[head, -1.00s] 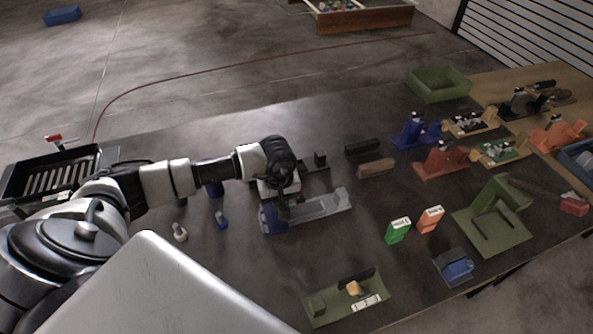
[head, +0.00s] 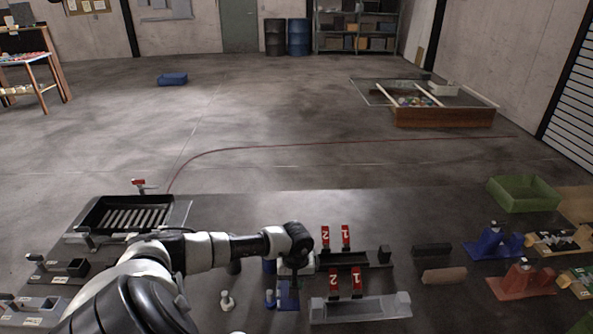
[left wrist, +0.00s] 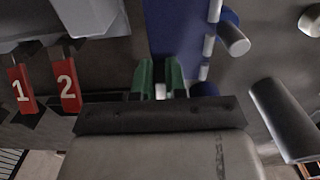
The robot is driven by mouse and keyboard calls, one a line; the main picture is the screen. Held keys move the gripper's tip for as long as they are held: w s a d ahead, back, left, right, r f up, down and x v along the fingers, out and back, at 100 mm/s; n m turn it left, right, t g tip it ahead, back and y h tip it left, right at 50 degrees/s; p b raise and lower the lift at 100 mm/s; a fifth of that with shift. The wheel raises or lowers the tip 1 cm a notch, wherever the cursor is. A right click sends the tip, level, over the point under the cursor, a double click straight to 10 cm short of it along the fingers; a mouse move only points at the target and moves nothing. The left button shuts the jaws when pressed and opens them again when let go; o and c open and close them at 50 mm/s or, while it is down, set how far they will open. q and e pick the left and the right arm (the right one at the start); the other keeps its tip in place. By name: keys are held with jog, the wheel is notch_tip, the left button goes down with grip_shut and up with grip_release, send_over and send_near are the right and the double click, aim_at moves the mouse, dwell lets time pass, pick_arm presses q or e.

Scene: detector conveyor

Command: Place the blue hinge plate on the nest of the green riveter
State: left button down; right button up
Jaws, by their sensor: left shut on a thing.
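The blue hinge plate (head: 288,298) shows below my left gripper (head: 293,272) in the head view, just left of a grey fixture. In the left wrist view, the plate (left wrist: 190,35) runs up from the fingertips, with pale knuckles along its right edge. My left gripper (left wrist: 160,78) has green fingers and is shut on the plate. Whether the plate still touches the table is unclear. A sliver of green at the lower right edge of the head view may be the green riveter; its nest is out of view. My right gripper is not in view.
The grey fixture (head: 360,308) and a black fixture (head: 365,259) carry red tags numbered 1 and 2. A small light peg (head: 227,301) stands left of the plate. Red (head: 522,281) and blue (head: 493,243) devices stand right, near a green bin (head: 523,194).

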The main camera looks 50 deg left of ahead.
pick_arm(q)
notch_tip(320, 180, down, 4)
jog(key=shift+d+r+b, duration=0.1)
jog(key=shift+b, duration=0.75)
jog(key=c, duration=1.2)
grip_release()
jog(key=shift+o, duration=0.2)
